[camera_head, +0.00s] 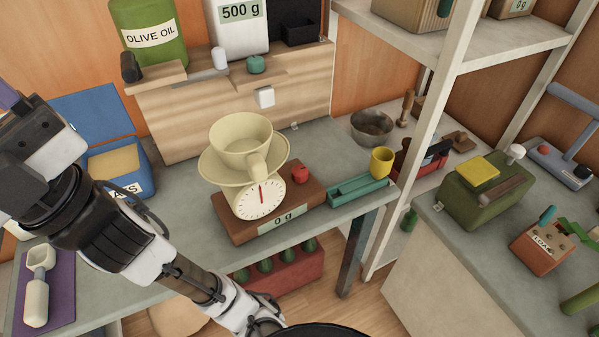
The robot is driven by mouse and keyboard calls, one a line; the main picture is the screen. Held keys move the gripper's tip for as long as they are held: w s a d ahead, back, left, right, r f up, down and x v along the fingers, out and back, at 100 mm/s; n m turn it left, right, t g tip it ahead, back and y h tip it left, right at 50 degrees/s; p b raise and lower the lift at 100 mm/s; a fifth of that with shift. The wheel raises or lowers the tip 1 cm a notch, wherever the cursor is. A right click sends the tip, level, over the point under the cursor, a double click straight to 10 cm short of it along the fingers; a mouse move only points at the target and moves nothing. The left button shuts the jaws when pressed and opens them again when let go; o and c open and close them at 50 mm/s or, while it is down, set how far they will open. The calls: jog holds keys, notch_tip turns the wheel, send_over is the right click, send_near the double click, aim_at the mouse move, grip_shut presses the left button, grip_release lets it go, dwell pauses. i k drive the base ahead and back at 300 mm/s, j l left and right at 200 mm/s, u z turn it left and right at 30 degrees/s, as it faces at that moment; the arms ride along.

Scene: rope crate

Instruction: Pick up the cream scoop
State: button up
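A cream scoop-shaped piece (37,288) lies on a purple mat (62,277) at the left end of the grey worktop. Its rounded, longer part points toward the front and its smaller end toward the back. My arm (110,225) reaches from the bottom middle up to the left edge, passing to the right of the mat. The fingers of my gripper do not show; the arm's end runs to the left edge of the picture. Nothing is seen touching the cream piece.
A kitchen scale (262,200) holds a cream cup (240,140) on its pan, mid-worktop. A blue box (125,170) stands behind my arm. A teal tray (345,192) and yellow cup (381,161) are right of the scale. A white shelf post (425,120) rises farther right.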

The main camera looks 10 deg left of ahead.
aim_at(41, 258)
jog(key=k+j+u, duration=0.1)
jog(key=k, duration=0.2)
jog(key=k+j+u, duration=0.1)
jog(key=k, duration=0.2)
jog(key=u, duration=1.35)
